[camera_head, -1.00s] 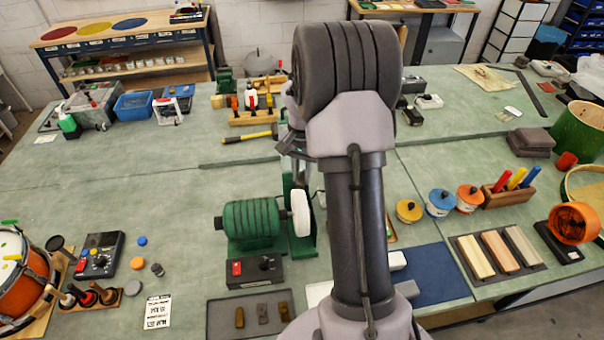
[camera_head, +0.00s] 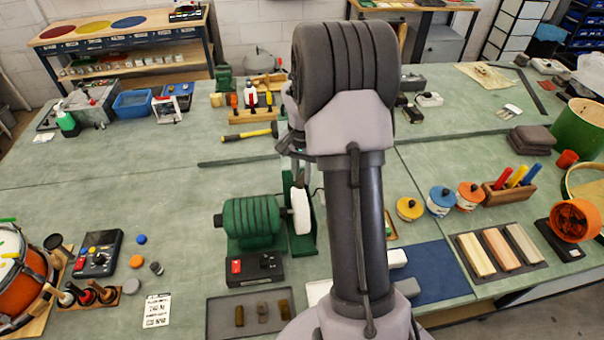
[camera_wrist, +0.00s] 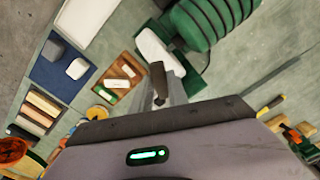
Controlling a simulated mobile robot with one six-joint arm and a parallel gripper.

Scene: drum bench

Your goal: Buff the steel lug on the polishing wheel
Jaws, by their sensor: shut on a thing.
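The polishing wheel (camera_head: 301,212) is white and sits upright on the right end of a green ribbed motor (camera_head: 250,220). In the wrist view the wheel (camera_wrist: 151,48) lies just beyond my fingertips. My gripper (camera_wrist: 167,92) is shut on the steel lug (camera_wrist: 158,76), a small grey-brown piece pointing toward the wheel. The lug overlaps the wheel's near end in that view; I cannot tell whether they touch. In the head view my arm hides most of the gripper and the lug.
A black control box (camera_head: 255,268) with a red button stands in front of the motor. A grey tray (camera_head: 220,318) with three small bars lies nearer. A blue mat (camera_head: 435,272) is to the right. A yellow-headed hammer (camera_head: 250,134) lies behind the motor.

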